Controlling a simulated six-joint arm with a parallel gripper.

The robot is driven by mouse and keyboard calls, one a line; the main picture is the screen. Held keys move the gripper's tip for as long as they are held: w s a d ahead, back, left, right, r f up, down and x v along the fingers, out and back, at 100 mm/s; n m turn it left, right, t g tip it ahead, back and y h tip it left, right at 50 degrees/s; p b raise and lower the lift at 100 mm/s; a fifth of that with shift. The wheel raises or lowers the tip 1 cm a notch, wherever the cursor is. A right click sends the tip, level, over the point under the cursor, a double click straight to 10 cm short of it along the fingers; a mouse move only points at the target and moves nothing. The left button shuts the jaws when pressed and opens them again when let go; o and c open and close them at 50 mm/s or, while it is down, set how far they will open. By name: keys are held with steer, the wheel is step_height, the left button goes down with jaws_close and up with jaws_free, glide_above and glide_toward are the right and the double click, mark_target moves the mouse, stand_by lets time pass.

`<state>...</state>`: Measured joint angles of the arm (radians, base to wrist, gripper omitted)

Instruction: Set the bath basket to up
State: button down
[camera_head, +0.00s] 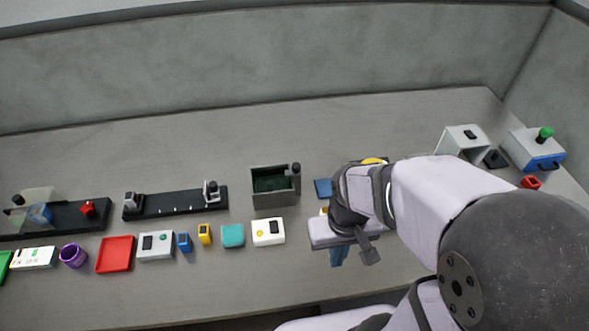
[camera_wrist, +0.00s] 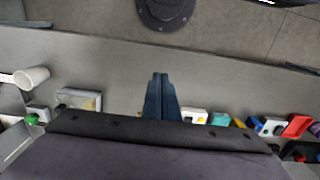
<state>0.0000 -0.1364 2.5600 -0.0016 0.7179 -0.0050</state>
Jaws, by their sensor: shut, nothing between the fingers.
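The bath (camera_head: 257,202) is a dark grey open box with a dark green inside, standing left of my arm in the head view. A black knob (camera_head: 295,169) sits at its right rear rim. I cannot make out the basket's height inside the bath. My gripper (camera_head: 338,257) is to the right of the bath and nearer the front edge, partly hidden by my own wrist. Its blue fingers are together and empty in the wrist view (camera_wrist: 160,83). It is apart from the bath and the knob. I cannot pick out the bath in the wrist view.
A white box with a yellow button (camera_head: 268,232) and a teal block (camera_head: 233,236) stand in front of the bath. A black rail (camera_head: 175,203) lies left of it. A blue pad (camera_head: 324,188) lies between bath and arm. A white machine with a green knob (camera_head: 533,150) stands far right.

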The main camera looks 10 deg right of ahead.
stand_by(0.3)
steer(key=c, duration=2.1)
jaws_free()
steer(key=o, duration=0.6)
steer(key=shift+w+f, duration=0.2)
steer(key=shift+w, duration=0.05)
steer(key=shift+c, duration=0.2)
steer(key=n+t+b, duration=0.1)
steer(key=t+b, duration=0.8)
steer(key=t, duration=0.2)
glide_toward(298, 170)
steer(key=w+d+f, duration=0.1)
steer(key=d+f, duration=0.3)
steer(key=w+a+t+y+b, duration=0.1)
steer(key=w+t+b, duration=0.1)
steer(key=w+a+f+n+t+y+b, duration=0.1)
steer(key=t+b, duration=0.1)
steer(key=b, duration=0.1)
steer(key=w+a+t+y+b, duration=0.1)
steer(key=w+t+b, duration=0.1)
steer(key=shift+w+a+f, duration=0.2)
steer(key=shift+w+a, duration=0.05)
steer(key=shift+w, duration=0.05)
steer(key=shift+s+f+t+b, duration=0.15)
steer(key=shift+f+t+b, duration=0.15)
steer(key=shift+b, duration=0.2)
steer(key=shift+a, duration=0.1)
